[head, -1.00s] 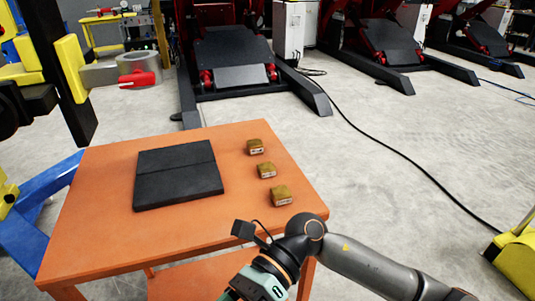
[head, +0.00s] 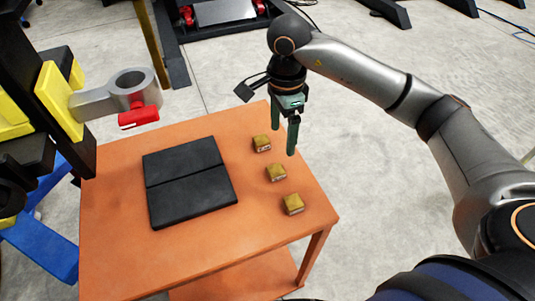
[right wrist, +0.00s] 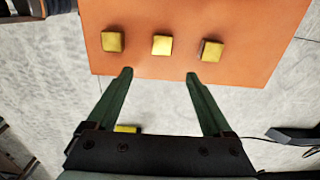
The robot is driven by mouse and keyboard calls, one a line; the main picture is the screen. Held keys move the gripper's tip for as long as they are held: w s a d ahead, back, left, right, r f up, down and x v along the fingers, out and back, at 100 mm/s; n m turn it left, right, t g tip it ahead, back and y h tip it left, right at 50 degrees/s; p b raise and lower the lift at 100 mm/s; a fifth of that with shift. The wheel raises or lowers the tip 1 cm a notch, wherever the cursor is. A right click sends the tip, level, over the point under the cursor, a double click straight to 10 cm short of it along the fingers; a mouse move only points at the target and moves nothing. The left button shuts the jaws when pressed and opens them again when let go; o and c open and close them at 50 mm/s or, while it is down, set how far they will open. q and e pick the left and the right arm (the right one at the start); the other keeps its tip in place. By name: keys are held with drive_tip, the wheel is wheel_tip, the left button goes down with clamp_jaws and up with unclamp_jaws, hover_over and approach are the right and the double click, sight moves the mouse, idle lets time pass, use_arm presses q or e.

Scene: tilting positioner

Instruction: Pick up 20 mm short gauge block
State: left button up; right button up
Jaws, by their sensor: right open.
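Three small brass-coloured blocks stand in a row on the right part of the orange table: a far block (head: 262,143), a middle block (head: 277,172) and a near block (head: 293,204). I cannot tell which is the 20 mm short one. All three also show in the right wrist view: left block (right wrist: 112,41), middle block (right wrist: 162,45), right block (right wrist: 211,50). My right gripper (head: 283,141) is open and empty, pointing down near the table's far right edge, apart from the blocks. Its fingers (right wrist: 158,75) also show in the right wrist view. My left gripper is out of view.
The orange table (head: 115,235) carries a flat black two-part plate (head: 190,182) left of the blocks. A grey clamp ring with a red handle (head: 138,117) juts in at the left. Grey floor (head: 400,200) lies open to the right.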

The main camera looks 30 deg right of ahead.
hover_over(276, 169)
drive_tip(key=f, duration=0.4)
drive_tip(key=s+f, duration=0.1)
drive_tip(key=f, duration=0.1)
drive_tip(key=shift+d+f+p, duration=0.2)
drive_tip(key=shift+d+p, duration=0.15)
drive_tip(key=shift+d, duration=0.05)
drive_tip(key=f, duration=0.3)
drive_tip(key=a+f+p, duration=0.1)
drive_tip(key=shift+w+f, duration=0.3)
drive_tip(key=shift+w, duration=0.1)
drive_tip(key=shift+f, duration=0.6)
drive_tip(key=shift+d, duration=0.1)
clamp_jaws()
